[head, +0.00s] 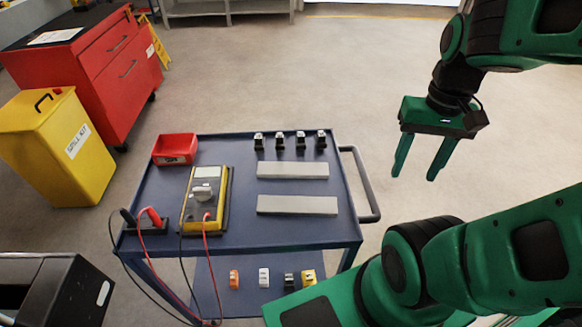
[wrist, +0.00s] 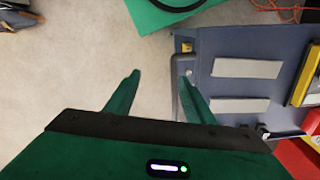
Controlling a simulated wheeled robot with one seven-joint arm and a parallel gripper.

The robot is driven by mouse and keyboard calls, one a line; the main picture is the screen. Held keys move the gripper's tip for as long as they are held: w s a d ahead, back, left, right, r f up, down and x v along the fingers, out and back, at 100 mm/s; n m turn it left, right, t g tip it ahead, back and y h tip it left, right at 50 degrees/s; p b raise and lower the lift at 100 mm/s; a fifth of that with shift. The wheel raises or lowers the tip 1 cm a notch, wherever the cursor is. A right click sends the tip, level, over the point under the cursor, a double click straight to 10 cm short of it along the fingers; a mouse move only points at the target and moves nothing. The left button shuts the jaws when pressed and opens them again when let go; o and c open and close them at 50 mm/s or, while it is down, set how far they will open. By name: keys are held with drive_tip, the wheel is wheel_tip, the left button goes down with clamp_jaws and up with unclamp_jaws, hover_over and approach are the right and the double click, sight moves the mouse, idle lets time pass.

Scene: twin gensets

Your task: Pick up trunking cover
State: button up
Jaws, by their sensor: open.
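Two flat light-grey strips, which look like trunking covers, lie apart on the blue cart's top. The nearer strip (head: 297,205) and the farther strip (head: 292,170) run roughly parallel. The wrist view also shows the nearer strip (wrist: 247,68) and the farther one (wrist: 239,105), both right of the fingers. My gripper (head: 414,175) is open and empty, pointing down over the floor to the right of the cart. In the wrist view its fingers (wrist: 160,75) are spread, with the right one overlapping the cart's handle in the picture.
The blue cart (head: 262,233) has a side handle (head: 362,185) on its right. It carries a yellow multimeter (head: 204,200) with leads, a red bin (head: 175,149) and several small black parts. A yellow bin (head: 60,150) and red cabinet (head: 100,70) stand left.

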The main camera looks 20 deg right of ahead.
drive_tip(key=shift+o, duration=0.8)
drive_tip(key=shift+a+r+n, duration=0.1)
drive_tip(key=shift+r+n, duration=0.2)
drive_tip(key=shift+r, duration=0.05)
drive_tip(key=n, duration=1.9)
hover_over(293, 168)
wheel_tip(293, 168, down, 8)
drive_tip(key=shift+s+f, duration=0.1)
drive_tip(key=shift+f, duration=3)
